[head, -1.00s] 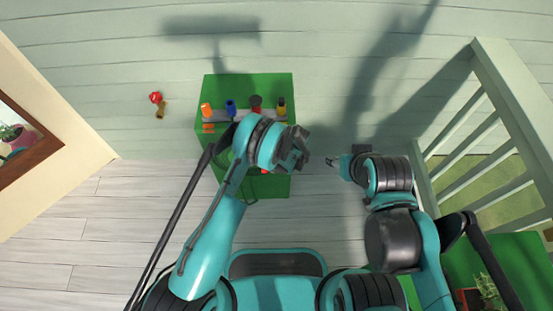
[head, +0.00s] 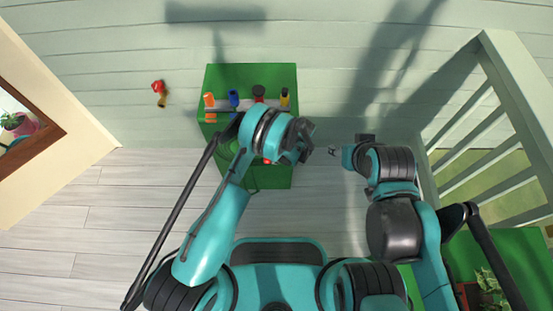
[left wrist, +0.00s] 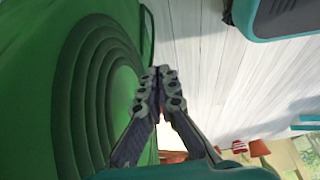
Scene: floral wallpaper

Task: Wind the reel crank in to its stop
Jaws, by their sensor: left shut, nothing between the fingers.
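A green box-shaped unit (head: 273,181) stands below my left arm in the head view. In the left wrist view its green face (left wrist: 25,110) fills the left side, with concentric round ridges (left wrist: 100,95) that look like a reel. My left gripper (left wrist: 158,75) is shut and empty just in front of that face; in the head view it is at the unit's right side (head: 303,140). I cannot make out the crank for certain. My right gripper (head: 333,151) hangs apart from the unit; its jaws are too small to read.
Several coloured handles, including an orange one (head: 209,100) and a blue one (head: 233,98), stand along the unit's top. A pale railing (head: 485,130) is at the right. The plank floor (head: 110,215) at the left is clear.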

